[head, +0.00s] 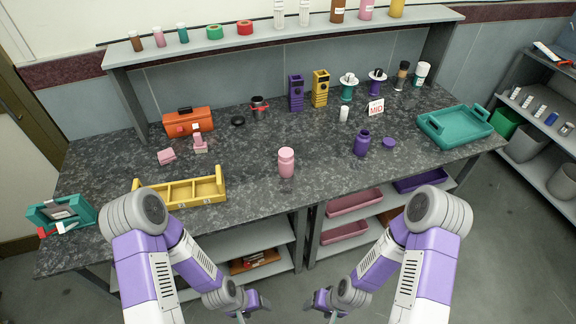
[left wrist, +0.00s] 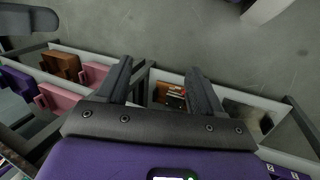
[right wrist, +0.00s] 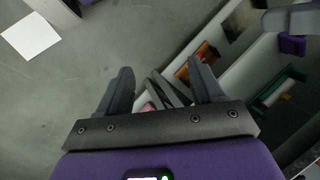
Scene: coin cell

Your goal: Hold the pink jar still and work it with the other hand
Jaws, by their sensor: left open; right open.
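The pink jar (head: 286,163) stands upright on the dark speckled counter (head: 245,150), near the front edge at the middle. It looks closed at the top. My left gripper (head: 254,312) hangs low in front of the counter, below its edge, apart from the jar. It is open and empty, and its spread fingers show in the left wrist view (left wrist: 160,85). My right gripper (head: 322,312) is also low in front of the counter. Its open, empty fingers show in the right wrist view (right wrist: 163,88). The jar is in neither wrist view.
A purple jar (head: 362,143) and purple lid (head: 388,143) stand to the right. A teal tray (head: 432,128) is far right. Shelves with pink bins (head: 345,233) are under the counter.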

